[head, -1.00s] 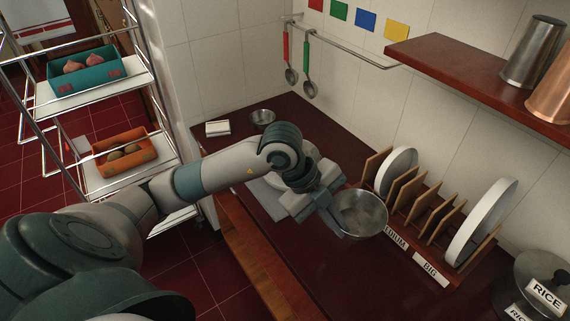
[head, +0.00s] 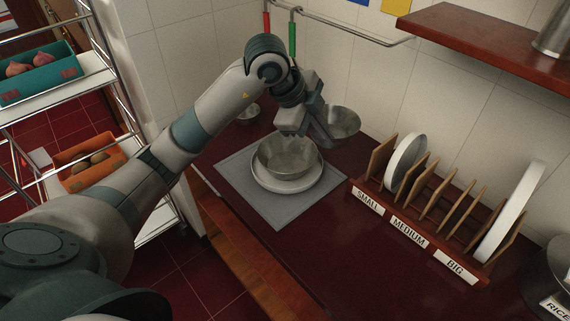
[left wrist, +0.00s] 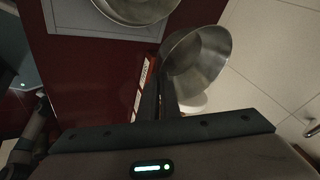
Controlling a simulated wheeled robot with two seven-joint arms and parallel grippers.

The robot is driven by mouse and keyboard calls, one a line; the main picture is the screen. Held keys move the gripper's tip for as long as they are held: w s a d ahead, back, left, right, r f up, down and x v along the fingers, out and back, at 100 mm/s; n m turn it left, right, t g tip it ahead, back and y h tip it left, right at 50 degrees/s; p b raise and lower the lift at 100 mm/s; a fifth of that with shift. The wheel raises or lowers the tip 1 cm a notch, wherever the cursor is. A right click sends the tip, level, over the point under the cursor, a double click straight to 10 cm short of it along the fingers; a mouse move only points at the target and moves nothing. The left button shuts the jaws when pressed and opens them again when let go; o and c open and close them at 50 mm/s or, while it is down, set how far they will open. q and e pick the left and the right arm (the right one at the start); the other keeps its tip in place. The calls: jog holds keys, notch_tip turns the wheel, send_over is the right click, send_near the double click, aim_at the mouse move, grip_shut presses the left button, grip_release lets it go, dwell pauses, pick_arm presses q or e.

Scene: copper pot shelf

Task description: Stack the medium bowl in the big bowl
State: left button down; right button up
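The medium bowl (head: 343,122) is a steel bowl held tilted in my left gripper (head: 322,130), whose fingers are shut on its rim. In the left wrist view the held bowl (left wrist: 198,62) hangs at the fingers, its inside showing. The big bowl (head: 288,160) is steel and stands upright, empty, on a white plate (head: 290,186) on a grey mat. Its rim shows at the top of the left wrist view (left wrist: 138,12). The held bowl is behind and right of the big bowl in the head view, apart from it. My right gripper is not in view.
A small bowl (head: 248,114) stands behind the mat (head: 240,170). A wooden plate rack (head: 430,215) with white plates and labels stands right. Hanging ladles (head: 292,38) and a wall shelf (head: 480,45) are above. The counter front (head: 340,260) is clear.

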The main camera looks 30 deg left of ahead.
aim_at(278, 175)
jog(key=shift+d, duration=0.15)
